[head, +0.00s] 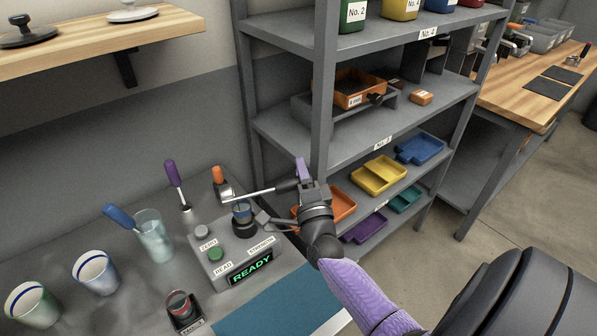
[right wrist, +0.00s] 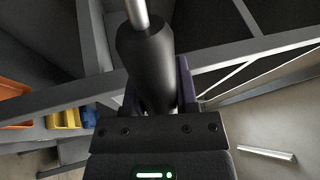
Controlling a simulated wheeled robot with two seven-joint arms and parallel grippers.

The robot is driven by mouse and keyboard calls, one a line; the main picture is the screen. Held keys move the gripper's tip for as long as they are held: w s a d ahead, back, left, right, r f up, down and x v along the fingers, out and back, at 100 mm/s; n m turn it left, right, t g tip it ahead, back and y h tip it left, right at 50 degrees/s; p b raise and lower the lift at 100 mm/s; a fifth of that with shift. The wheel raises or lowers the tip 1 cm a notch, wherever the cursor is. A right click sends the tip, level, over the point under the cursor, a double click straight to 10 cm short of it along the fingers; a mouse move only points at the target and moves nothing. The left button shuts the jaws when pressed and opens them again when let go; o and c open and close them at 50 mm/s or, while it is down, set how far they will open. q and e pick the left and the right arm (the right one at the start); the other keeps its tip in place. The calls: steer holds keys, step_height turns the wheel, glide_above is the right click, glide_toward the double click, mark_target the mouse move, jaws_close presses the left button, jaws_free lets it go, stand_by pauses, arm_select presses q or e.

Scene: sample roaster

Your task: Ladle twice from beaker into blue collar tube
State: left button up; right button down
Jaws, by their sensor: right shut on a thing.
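My right gripper (head: 303,184) is shut on the black handle of a ladle (head: 262,191), above the right end of the grey device. The ladle's metal shaft runs left, nearly level, to a small metal bowl (head: 225,193). The bowl is just above and left of the blue collar tube (head: 241,209), which stands in a black holder on the device. I cannot tell what the bowl contains. In the right wrist view the black handle (right wrist: 146,65) sits between the fingers. The clear beaker (head: 154,240) stands left of the device, with a blue-handled tool (head: 119,216) leaning in it. My left gripper is out of view.
The grey device (head: 217,262) has buttons and a display reading READY. Purple-handled (head: 173,174) and orange-topped (head: 218,175) tools stand behind. Two cups (head: 95,272) (head: 33,305) stand left; a red-rimmed tube (head: 179,304) is in front. Shelves (head: 366,125) rise close behind my gripper.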

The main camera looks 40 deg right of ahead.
steer(key=shift+s+d+f+m+g+h+b, duration=0.1)
steer(key=shift+f+m+h+b, duration=0.1)
steer(key=shift+f+m+b, duration=0.3)
steer(key=shift+d+f+m+g+h+b, duration=0.1)
steer(key=shift+d+f+m+h+b, duration=0.1)
steer(key=shift+f+m+b, duration=0.3)
steer(key=shift+s+d+f+m+g+h+b, duration=0.1)
steer(key=shift+f+m+h+b, duration=0.1)
steer(key=shift+f+m+b, duration=0.3)
steer(key=shift+f, duration=0.1)
steer(key=w+a+r+n+t+y+p, duration=0.1)
steer(key=a+r+n+y+p, duration=0.1)
steer(key=r+n+p, duration=0.35)
steer(key=w+a+r+n+y+p, duration=0.1)
steer(key=r+n+y+p, duration=0.1)
steer(key=r+n+p, duration=0.35)
steer(key=w+a+r+n+g+y+p, duration=0.1)
steer(key=w+a+r+n+y+p, duration=0.3)
steer(key=a+r+n+p, duration=0.5)
steer(key=w+a+n+p, duration=0.1)
steer(key=a+n+p, duration=0.2)
steer(key=p, duration=0.1)
steer(key=shift+w+a+r+n+p, duration=0.2)
steer(key=shift+w+a+n+p, duration=0.1)
steer(key=shift+a+n, duration=0.1)
